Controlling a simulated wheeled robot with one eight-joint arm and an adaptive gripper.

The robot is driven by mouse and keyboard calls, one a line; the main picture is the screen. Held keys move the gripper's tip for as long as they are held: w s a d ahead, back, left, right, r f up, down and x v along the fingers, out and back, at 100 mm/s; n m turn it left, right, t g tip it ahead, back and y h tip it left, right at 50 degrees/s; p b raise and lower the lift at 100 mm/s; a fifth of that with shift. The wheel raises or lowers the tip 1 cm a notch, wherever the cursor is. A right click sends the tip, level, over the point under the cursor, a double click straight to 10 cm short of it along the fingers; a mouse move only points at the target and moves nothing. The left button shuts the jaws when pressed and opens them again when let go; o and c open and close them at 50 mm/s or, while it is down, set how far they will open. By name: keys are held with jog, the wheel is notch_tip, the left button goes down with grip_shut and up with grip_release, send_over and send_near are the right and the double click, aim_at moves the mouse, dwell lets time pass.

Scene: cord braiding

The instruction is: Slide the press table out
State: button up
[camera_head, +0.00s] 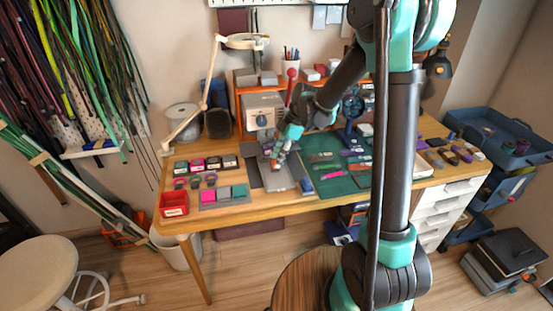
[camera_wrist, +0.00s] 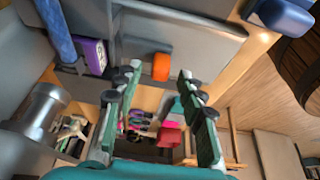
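The press (camera_head: 264,111) is a pale box with a dark dial, standing at the back of the wooden workbench. A flat grey plate, which looks like the press table (camera_head: 277,181), lies in front of it. My gripper (camera_head: 276,161) reaches down over this plate. In the wrist view an orange block (camera_wrist: 161,67), perhaps the table's handle, sits at the edge of a grey slab (camera_wrist: 180,47). My gripper (camera_wrist: 160,76) has its two green fingers spread wide, with the orange block between and just beyond the tips. I see no contact. My arm hides part of the bench in the head view.
A green mat (camera_head: 340,178) with small tools lies right of the plate. A grey tray (camera_head: 222,201) with coloured squares and a red bin (camera_head: 174,204) are to the left. A lamp (camera_head: 205,88) stands behind. The bench's front strip is mostly clear.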

jog(key=shift+a+f, duration=0.15)
jog(key=shift+f, duration=0.3)
grip_shut()
jog(key=shift+s, duration=0.1)
jog(key=s+d, duration=0.1)
jog(key=s, duration=0.3)
jog(key=s+d, duration=0.1)
jog(key=s, duration=0.3)
jog(key=s+d, duration=0.1)
jog(key=s, duration=0.3)
jog(key=shift+s+d, duration=0.3)
grip_release()
